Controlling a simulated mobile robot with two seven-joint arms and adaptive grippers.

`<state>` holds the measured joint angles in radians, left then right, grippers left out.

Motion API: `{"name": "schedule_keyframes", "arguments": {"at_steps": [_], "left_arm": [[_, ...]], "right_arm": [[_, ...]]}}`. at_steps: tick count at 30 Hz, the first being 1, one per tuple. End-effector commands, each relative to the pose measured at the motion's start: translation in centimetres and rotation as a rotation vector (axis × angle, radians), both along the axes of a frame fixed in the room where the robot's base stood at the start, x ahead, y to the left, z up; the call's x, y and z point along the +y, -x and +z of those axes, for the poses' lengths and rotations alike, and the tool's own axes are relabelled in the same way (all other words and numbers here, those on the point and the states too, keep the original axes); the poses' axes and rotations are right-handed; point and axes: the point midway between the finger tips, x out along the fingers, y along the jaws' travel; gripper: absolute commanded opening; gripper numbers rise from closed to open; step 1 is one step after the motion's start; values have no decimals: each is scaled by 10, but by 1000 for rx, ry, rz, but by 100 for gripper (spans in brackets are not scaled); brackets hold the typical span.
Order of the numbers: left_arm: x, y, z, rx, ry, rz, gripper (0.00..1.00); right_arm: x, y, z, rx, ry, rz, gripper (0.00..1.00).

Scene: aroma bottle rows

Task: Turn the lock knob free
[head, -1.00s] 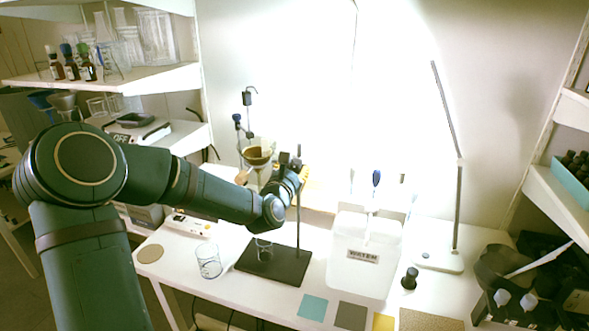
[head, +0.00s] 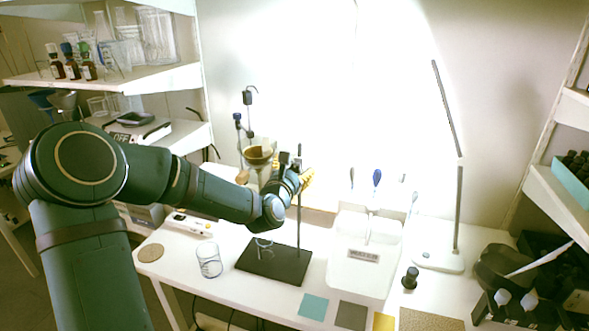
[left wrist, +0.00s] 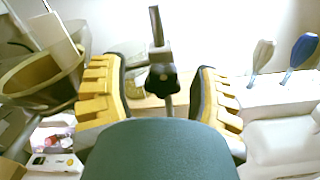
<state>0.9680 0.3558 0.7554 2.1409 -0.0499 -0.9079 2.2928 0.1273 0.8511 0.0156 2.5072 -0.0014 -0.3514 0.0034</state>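The black lock knob (left wrist: 162,78) shows in the left wrist view on a thin upright rod. It sits between the two yellow-padded fingers of my left gripper (left wrist: 162,92), with a gap on either side. My left gripper is open and does not visibly touch the knob. In the head view the left gripper (head: 305,179) is at the upper part of the stand's rod (head: 298,225), which rises from a dark base plate (head: 272,262). My wrist hides most of the clamp there. My right gripper is not in view.
A funnel (head: 258,157) with brown contents is held just left of my gripper. A glass beaker (head: 209,261) stands left of the base plate. A white container (head: 362,265) with blue-tipped tools stands to the right, and a lamp (head: 440,261) beyond it.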

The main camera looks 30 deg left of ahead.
Motion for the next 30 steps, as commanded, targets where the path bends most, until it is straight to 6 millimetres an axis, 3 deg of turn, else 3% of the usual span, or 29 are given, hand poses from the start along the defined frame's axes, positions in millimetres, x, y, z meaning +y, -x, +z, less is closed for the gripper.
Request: {"name": "schedule_keyframes", "arguments": {"at_steps": [8, 21, 30], "left_arm": [[-2, 7, 0, 1, -1, -1, 62], [-20, 84, 1, 2, -5, 1, 62], [-28, 114, 0, 0, -1, 0, 62]], "right_arm": [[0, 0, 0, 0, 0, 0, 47], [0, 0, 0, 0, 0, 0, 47], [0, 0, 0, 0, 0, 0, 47]]}}
